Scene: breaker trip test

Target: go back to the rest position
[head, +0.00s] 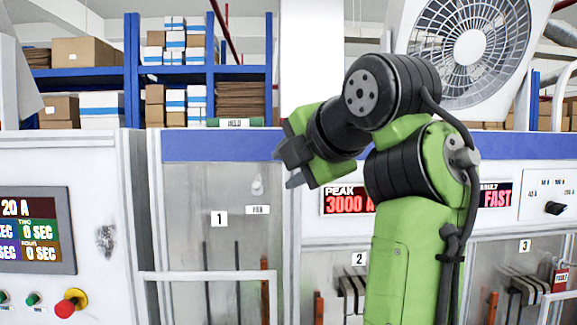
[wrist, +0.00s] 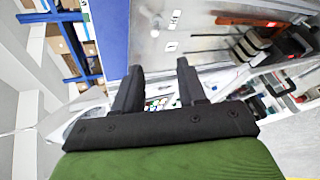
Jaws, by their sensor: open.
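My green and black arm stands in the middle right of the head view, folded, with my gripper (head: 291,166) pointing left in front of the panel marked 1. In the wrist view my gripper (wrist: 158,84) shows two dark fingers held apart with nothing between them. The gripper is open and empty. It appears clear of the panel, though the exact gap cannot be told. My arm hides part of the panel behind it, including part of the red PEAK 3000 A display (head: 347,201).
A control console with a screen (head: 38,230) and a red knob (head: 70,304) stands at the left. Numbered bays hold dark and orange bars. A black rotary knob (head: 554,208) sits at the right. A large fan (head: 470,45) and blue shelves with boxes (head: 82,51) are behind.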

